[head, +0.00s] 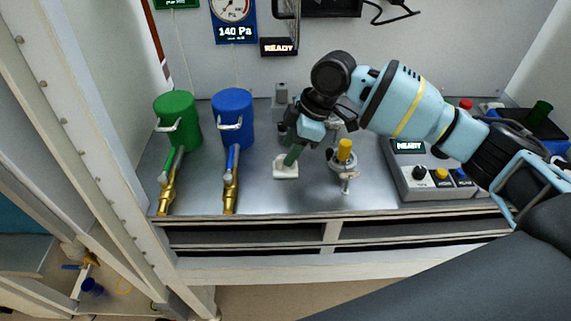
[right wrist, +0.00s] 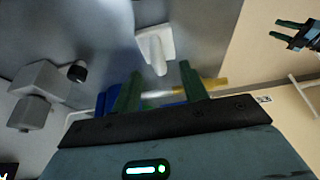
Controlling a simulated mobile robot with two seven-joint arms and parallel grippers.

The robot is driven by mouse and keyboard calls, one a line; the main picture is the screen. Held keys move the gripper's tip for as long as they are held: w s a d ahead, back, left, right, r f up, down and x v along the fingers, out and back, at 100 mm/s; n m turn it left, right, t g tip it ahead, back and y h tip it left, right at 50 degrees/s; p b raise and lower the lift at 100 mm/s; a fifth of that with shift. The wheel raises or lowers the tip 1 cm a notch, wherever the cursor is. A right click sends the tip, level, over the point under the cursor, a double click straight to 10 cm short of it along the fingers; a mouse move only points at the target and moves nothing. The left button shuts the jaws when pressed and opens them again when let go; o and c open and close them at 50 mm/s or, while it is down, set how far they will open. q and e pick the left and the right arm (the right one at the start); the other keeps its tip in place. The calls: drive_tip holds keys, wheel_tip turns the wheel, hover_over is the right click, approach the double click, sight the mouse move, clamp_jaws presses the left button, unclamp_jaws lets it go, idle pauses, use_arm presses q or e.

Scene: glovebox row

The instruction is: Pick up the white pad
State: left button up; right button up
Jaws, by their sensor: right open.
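The white pad (head: 286,171) lies on the grey metal worktop, near its front edge and left of the middle. My right gripper (head: 292,157) reaches down over it from the upper right, and a green finger covers part of it in the head view. In the right wrist view, the pad (right wrist: 155,45) has a raised ridge and lies beyond the two spread green fingers (right wrist: 160,80). The right gripper is open and empty. A second dark gripper with green fingers (right wrist: 283,29), seemingly my left one, shows at the right wrist view's upper right, fingers apart.
A yellow-topped metal fitting (head: 345,152) stands close right of the pad. A blue canister (head: 233,115) and a green canister (head: 178,117) stand left, with brass-and-handled valves (head: 230,192) before them. A grey control box (head: 435,183) is at right.

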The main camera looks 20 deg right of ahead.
sight(285, 155)
drive_tip(key=shift+x, duration=1.85)
clamp_jaws()
